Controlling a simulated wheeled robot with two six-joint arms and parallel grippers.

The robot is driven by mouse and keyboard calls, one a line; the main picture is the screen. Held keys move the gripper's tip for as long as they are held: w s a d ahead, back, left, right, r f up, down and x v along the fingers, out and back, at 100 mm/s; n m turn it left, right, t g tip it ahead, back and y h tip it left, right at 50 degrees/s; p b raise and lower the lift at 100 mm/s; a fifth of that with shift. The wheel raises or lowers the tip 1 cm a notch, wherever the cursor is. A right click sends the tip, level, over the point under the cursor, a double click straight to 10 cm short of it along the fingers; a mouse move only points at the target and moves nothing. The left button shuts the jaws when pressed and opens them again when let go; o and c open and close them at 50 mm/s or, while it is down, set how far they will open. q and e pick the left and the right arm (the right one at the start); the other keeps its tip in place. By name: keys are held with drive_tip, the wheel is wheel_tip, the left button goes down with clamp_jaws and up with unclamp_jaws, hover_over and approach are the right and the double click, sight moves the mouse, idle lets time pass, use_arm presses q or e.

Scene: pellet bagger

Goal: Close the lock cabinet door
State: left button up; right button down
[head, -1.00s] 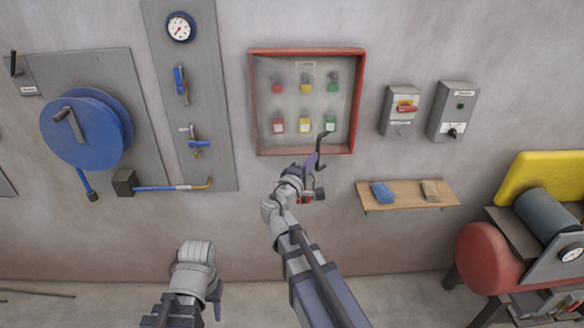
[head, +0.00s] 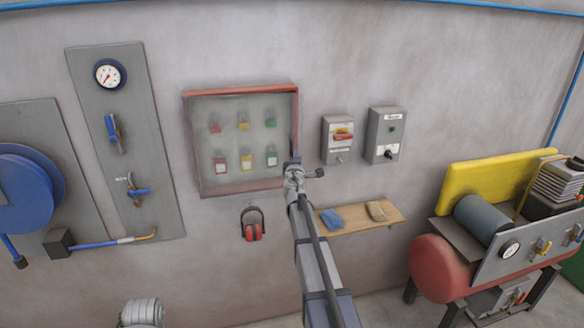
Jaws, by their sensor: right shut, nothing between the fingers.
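The lock cabinet (head: 240,192) is a red-framed box on the wall, left of centre in the head view. Several padlocks in red, yellow and green (head: 243,162) show in two rows behind a hazy, clear front. I cannot tell whether its door is fully shut. My right gripper (head: 294,160) is shut and empty at the cabinet's lower right edge, overlapping the frame in the picture; contact is unclear. It hides part of that edge. Of my left arm only a rounded grey link shows at the bottom; its gripper is out of view.
Two grey switch boxes (head: 337,152) (head: 385,118) are on the wall right of the cabinet. A wooden shelf (head: 355,226) sits below them. Red ear defenders (head: 253,232) hang under the cabinet. A machine with a red tank (head: 438,266) stands at the right.

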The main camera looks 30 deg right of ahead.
drive_tip(key=shift+x, duration=2.5)
drive_tip(key=shift+a, duration=0.2)
